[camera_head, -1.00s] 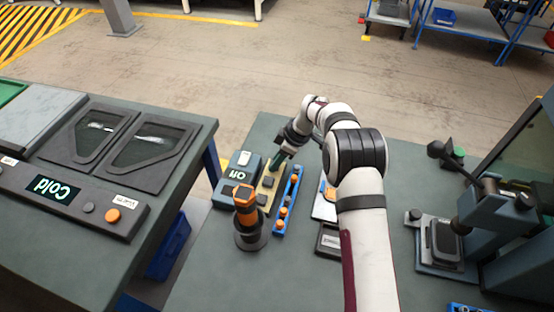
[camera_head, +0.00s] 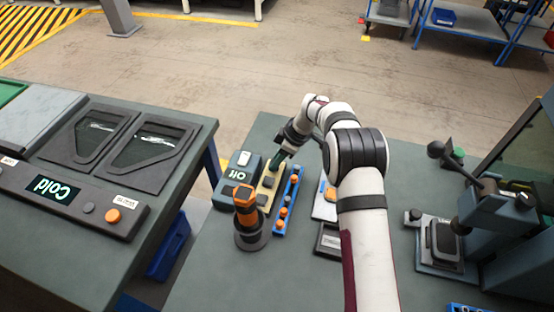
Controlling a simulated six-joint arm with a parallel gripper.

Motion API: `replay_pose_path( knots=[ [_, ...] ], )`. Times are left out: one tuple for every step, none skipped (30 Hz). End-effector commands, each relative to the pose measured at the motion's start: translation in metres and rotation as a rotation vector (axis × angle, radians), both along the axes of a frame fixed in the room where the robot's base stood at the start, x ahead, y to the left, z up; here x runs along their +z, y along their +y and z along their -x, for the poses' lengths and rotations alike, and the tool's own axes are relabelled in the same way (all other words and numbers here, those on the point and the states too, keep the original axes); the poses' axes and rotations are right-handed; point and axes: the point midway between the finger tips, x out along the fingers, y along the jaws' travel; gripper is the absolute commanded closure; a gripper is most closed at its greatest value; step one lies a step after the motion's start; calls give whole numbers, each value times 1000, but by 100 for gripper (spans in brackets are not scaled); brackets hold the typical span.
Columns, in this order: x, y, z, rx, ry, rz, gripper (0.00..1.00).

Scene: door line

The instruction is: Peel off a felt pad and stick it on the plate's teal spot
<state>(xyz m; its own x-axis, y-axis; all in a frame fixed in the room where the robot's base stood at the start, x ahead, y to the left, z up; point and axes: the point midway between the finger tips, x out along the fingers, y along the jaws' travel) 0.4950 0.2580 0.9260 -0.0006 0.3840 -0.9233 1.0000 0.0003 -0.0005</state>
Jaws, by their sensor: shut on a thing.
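My gripper (camera_head: 275,162) is low over the far end of a cream strip (camera_head: 260,208) on the table. It is shut on what seems to be a dark felt pad, too small and too covered by the fingers to see clearly. Dark square pads (camera_head: 268,182) sit on the strip, nearer than the fingertips. A pale plate-like piece (camera_head: 322,207) with an orange part lies right of the strip, partly behind my arm. I cannot make out a teal spot on it.
A blue rail with orange knobs (camera_head: 281,213) lies right of the strip. An orange-topped tool (camera_head: 245,208) stands upright in a dark round base in front. A box with a lit display (camera_head: 238,176) is on the left. A lever press (camera_head: 480,210) stands at the right.

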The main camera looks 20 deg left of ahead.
Motion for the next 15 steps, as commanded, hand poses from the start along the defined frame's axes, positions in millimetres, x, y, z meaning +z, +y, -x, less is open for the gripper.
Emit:
replay_pose_path(
  knots=[
    [2, 0, 0, 0, -1, 0, 100],
    [4, 0, 0, 0, -1, -1, 100],
    [8, 0, 0, 1, -1, -1, 100],
    [10, 0, -1, 0, -2, -1, 100],
    [13, 0, -1, 0, -2, 0, 100],
    [16, 0, -1, 1, -3, 0, 100],
    [19, 0, 0, 1, -3, 0, 100],
    [21, 0, 0, 0, -2, 0, 100],
    [25, 0, 0, 0, -2, -1, 100],
    [27, 0, -1, 0, -2, -1, 100],
    [30, 0, -1, 0, -2, -1, 100],
    [33, 0, -1, 0, -2, 0, 100],
    [35, 0, 0, 0, -2, 0, 100],
    [38, 0, 0, 0, -2, 0, 100],
    [42, 0, -1, 1, -4, 0, 100]
  ],
)
